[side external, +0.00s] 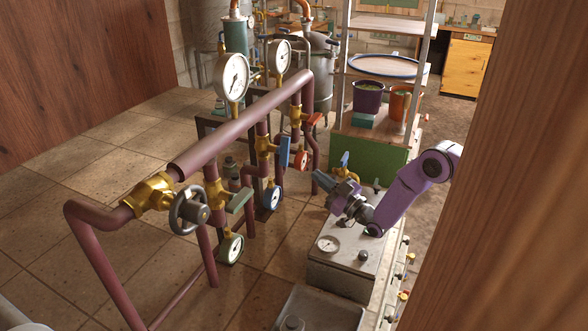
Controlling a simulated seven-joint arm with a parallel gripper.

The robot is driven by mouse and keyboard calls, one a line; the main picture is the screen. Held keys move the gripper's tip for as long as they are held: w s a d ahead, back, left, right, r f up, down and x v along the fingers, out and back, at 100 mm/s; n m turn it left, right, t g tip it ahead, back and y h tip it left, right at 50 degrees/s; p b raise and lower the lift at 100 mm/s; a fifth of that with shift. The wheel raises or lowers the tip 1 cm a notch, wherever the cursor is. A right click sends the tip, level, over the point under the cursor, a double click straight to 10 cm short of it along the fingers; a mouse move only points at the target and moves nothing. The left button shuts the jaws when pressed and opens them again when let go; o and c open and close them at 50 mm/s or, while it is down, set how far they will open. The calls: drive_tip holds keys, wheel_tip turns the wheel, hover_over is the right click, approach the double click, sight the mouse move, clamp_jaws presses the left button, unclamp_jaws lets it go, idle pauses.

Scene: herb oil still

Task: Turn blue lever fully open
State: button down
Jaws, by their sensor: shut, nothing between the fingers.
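The blue lever (284,152) sits on a brass valve (265,146) on the maroon pipework, near the middle of the side external view. It is a flat bar that looks roughly upright, beside a red-rimmed gauge. My gripper (327,183), at the end of a purple arm, is to the right of the lever and lower in the picture. It is shut and empty, with a visible gap between it and the lever. The fingertips are small, and dark blue parts show at that end. The exact depth between gripper and lever cannot be told.
A green lever (240,199) and a red lever (314,119) sit on neighbouring valves. A grey handwheel (189,211) is at the left. Dial gauges (232,77) stand above the pipes. A metal box with a gauge (345,262) lies below my gripper. A wooden post blocks the right side.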

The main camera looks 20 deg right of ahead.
drive_tip(key=s+a+r+n+g+h, duration=0.3)
drive_tip(key=s+a+r+n+h, duration=0.25)
drive_tip(key=a+n+h, duration=0.35)
approach(283, 161)
drive_tip(key=w+a, duration=0.3)
drive_tip(key=shift+m, duration=0.3)
drive_tip(key=shift+w+d+f, duration=0.2)
drive_tip(key=shift+w+d, duration=0.5)
drive_tip(key=shift+w, duration=0.05)
drive_tip(key=shift+w+d+f, duration=0.2)
drive_tip(key=shift+w+d, duration=0.5)
drive_tip(key=shift+f, duration=0.1)
